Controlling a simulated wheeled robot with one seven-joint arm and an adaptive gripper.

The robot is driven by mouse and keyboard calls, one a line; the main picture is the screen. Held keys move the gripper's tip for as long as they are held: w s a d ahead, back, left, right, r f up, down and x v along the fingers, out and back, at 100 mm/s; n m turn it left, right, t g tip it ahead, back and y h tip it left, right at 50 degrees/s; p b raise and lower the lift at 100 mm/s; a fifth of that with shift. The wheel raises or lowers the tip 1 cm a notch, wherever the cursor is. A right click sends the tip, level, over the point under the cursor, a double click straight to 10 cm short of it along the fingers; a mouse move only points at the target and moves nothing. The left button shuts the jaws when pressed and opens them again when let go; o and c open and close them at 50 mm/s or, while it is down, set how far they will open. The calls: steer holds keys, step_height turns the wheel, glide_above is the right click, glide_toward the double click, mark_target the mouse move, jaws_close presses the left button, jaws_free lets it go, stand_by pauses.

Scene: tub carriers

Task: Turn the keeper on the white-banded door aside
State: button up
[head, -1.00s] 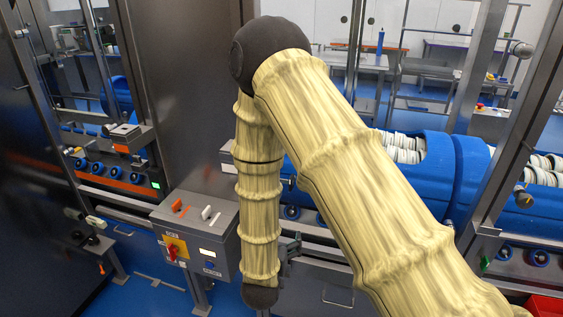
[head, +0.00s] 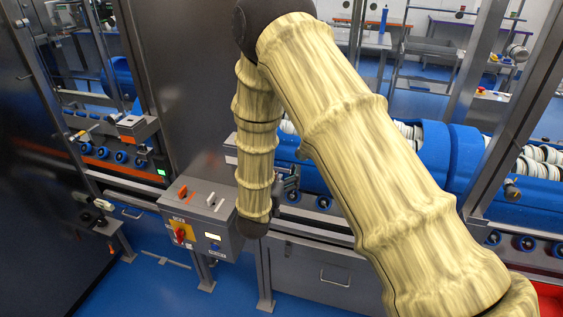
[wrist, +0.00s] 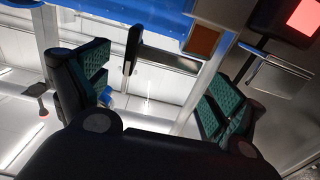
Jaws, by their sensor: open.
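My gripper (wrist: 150,78) is open in the wrist view, its two dark fingers with green pads apart and nothing held. A metal bar with a dark end plate (wrist: 132,46) shows beyond and between the fingers; I cannot tell whether it is the keeper. A white-and-black fitting (head: 101,205) sits at the left.
A control box (head: 207,217) with a red switch stands left of my gripper. Blue tubs (head: 433,160) holding white rolls lie behind my arm. A steel post with a bronze knob (head: 512,190) stands at the right.

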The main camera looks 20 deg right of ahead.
steer(key=shift+p+x, duration=0.3)
steer(key=shift+x, duration=0.75)
steer(key=shift+c, duration=0.3)
steer(key=c, duration=1.3)
